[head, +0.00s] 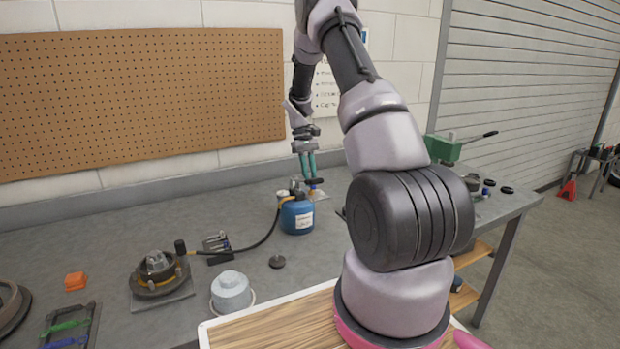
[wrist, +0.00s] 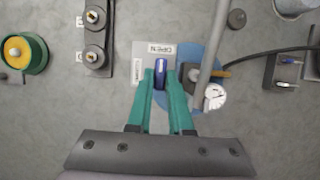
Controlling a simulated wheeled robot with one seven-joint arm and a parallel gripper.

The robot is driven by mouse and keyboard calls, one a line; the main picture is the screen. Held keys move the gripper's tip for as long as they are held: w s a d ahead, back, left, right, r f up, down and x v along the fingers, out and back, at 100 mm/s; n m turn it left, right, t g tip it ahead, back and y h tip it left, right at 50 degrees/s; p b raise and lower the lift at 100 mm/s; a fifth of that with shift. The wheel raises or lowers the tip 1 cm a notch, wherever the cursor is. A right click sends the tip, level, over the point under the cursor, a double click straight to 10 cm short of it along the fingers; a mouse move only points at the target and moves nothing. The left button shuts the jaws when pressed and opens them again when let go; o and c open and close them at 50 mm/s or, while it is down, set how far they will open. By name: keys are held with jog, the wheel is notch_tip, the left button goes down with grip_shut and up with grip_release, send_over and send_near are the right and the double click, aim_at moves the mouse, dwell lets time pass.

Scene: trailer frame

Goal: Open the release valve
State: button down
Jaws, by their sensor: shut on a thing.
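The release valve's blue handle (wrist: 160,73) lies between my teal fingertips in the wrist view, pointing along them, over a light plate marked OPEN (wrist: 154,49). A second label (wrist: 137,70) on its left is too small to read surely. My gripper (head: 309,174) is shut on the handle, fingers pointing down just behind the blue tank (head: 298,217) in the head view. A small part of the blue handle (head: 312,187) shows under the fingertips there. The valve's base is mostly hidden by the fingers.
A pressure gauge (wrist: 215,96) and a grey pipe (wrist: 208,52) stand close right of my fingers. A green vise (head: 444,149) is at the right. The pegboard wall (head: 140,95) is behind.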

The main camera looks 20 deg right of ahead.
jog(key=c, duration=0.8)
grip_release()
jog(key=shift+r, duration=0.1)
jog(key=v, duration=1)
jog(key=shift+w+r, duration=0.15)
jog(key=shift+r, duration=0.2)
